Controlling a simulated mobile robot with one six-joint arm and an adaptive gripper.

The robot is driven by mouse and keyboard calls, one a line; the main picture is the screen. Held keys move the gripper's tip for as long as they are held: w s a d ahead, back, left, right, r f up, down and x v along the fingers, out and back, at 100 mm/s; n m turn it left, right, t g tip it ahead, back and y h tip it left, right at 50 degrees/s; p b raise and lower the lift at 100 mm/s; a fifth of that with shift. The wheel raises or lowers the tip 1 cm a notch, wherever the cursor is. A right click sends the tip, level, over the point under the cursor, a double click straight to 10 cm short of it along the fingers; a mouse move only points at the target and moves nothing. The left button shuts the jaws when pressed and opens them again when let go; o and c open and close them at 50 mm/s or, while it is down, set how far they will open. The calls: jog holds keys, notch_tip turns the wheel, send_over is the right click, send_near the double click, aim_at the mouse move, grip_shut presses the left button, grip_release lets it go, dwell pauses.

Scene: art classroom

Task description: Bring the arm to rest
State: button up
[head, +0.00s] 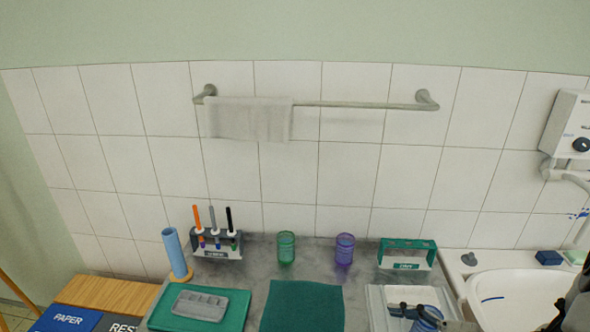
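A dark and grey part of my arm (577,303) cuts into the lower right corner of the head view, in front of the white sink. Most of the arm is outside the picture.
The grey counter (325,265) carries a pen holder (217,246), green cup (286,248), purple cup (345,248), green-white holder (407,254), blue roll (176,253), green tray (236,312), green cloth (302,306) and white tray (376,303). The sink (515,290) is right. A towel rail (360,105) spans the wall.

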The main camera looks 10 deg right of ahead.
jog(key=s+a+r+n+g+h, duration=0.2)
jog(key=s+a+r+n+g, duration=0.15)
jog(key=a+n, duration=0.3)
jog(key=s+a+r+n+g+h, duration=0.3)
jog(key=s+a+n+g, duration=0.15)
jog(key=a, duration=0.25)
jog(key=s+d+r+n+t+h, duration=0.1)
jog(key=s+r+n+t+h, duration=0.2)
jog(key=r+n+h, duration=0.4)
jog(key=r+n+t, duration=0.1)
jog(key=n, duration=0.2)
jog(key=shift+s+d+n, duration=0.2)
jog(key=shift+d+n, duration=0.1)
jog(key=shift+d, duration=0.05)
jog(key=shift+f, duration=0.1)
